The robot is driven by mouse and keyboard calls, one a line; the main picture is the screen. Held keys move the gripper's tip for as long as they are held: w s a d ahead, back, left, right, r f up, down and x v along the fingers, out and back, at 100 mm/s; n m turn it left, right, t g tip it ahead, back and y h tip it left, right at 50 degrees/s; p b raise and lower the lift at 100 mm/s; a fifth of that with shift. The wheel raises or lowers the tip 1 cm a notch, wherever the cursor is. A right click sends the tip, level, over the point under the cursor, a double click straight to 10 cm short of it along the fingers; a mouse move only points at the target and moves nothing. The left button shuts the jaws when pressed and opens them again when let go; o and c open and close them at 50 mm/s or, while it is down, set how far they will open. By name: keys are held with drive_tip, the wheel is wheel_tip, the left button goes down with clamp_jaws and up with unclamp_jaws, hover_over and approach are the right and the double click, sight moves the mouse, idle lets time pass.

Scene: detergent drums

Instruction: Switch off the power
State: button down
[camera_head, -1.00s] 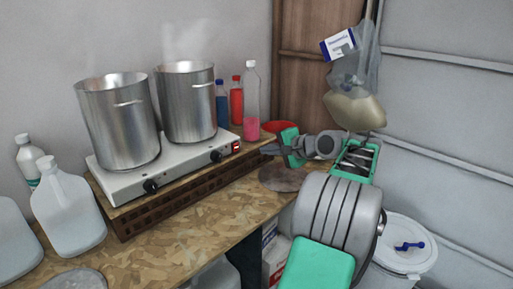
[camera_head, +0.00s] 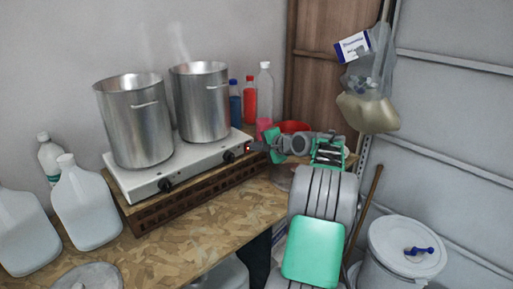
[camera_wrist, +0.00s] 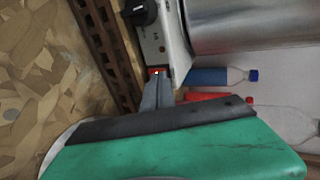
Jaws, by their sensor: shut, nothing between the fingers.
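A white two-burner hot plate (camera_head: 150,184) sits on a dark slatted rack on the wooden counter. Two steaming steel pots, the left pot (camera_head: 135,125) and the right pot (camera_head: 203,108), stand on it. Its front has two black knobs, and a red switch (camera_head: 248,148) is at the right end. My gripper (camera_head: 250,147) is shut and empty, its tips at the switch. In the wrist view the fingertips (camera_wrist: 157,78) meet the red switch (camera_wrist: 151,72) and cover part of it. I cannot tell whether the switch is pressed. A black knob (camera_wrist: 139,12) shows beside it.
White jugs (camera_head: 85,205) stand at the left of the counter. Blue and red bottles (camera_head: 250,100) and a clear bottle stand behind the hot plate. A red bowl (camera_head: 293,127) is behind my wrist. A white bucket (camera_head: 400,245) is on the floor at right.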

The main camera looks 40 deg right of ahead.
drive_tip(key=shift+w+r+p, duration=0.25)
drive_tip(key=shift+r+p, duration=0.7)
drive_tip(key=shift+p, duration=0.35)
drive_tip(key=r+b+v, duration=0.1)
drive_tip(key=v, duration=1.2)
